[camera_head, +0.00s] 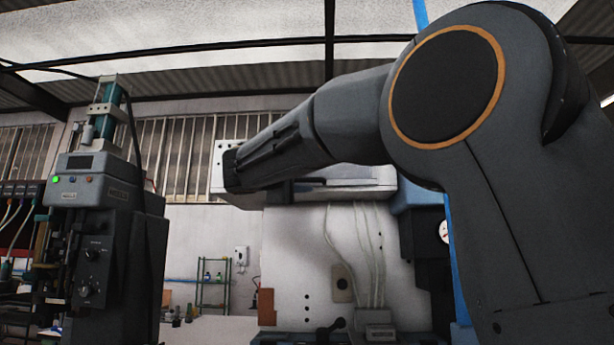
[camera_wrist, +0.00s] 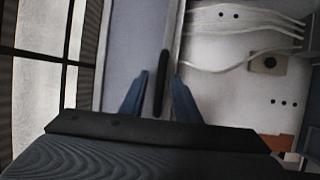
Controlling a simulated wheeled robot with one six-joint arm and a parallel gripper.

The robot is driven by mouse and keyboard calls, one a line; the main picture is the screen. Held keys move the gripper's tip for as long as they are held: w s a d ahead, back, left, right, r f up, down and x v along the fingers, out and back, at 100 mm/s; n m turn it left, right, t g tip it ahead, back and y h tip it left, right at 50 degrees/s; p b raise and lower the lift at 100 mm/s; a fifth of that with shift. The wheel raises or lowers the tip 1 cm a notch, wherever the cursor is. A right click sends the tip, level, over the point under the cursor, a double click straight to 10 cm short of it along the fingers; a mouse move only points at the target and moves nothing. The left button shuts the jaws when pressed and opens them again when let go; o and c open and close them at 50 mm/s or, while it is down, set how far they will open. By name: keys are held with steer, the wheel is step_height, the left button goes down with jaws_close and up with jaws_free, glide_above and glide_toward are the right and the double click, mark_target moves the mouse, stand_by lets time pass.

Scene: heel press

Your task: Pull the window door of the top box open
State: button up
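The top box (camera_head: 345,188) is a pale housing high on the white machine, largely hidden behind my arm in the head view. In the wrist view, a grey-blue panel (camera_wrist: 130,45), which looks like its window door, fills the upper middle. A dark bar handle (camera_wrist: 164,62) runs along the panel near its right edge. My gripper (camera_wrist: 161,82) has two blue fingers spread apart, one on each side of the handle. A gap shows on the left of the handle; contact on the right is unclear.
Pale cables (camera_head: 370,250) hang down the white machine panel (camera_head: 300,260) below the box. A dark press machine (camera_head: 105,230) stands at the left. A gauge (camera_head: 444,232) and blue post are at the right. Open space lies between the press and the box.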

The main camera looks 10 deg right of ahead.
steer(key=shift+x, duration=0.8)
jaws_close()
steer(key=shift+r, duration=0.1)
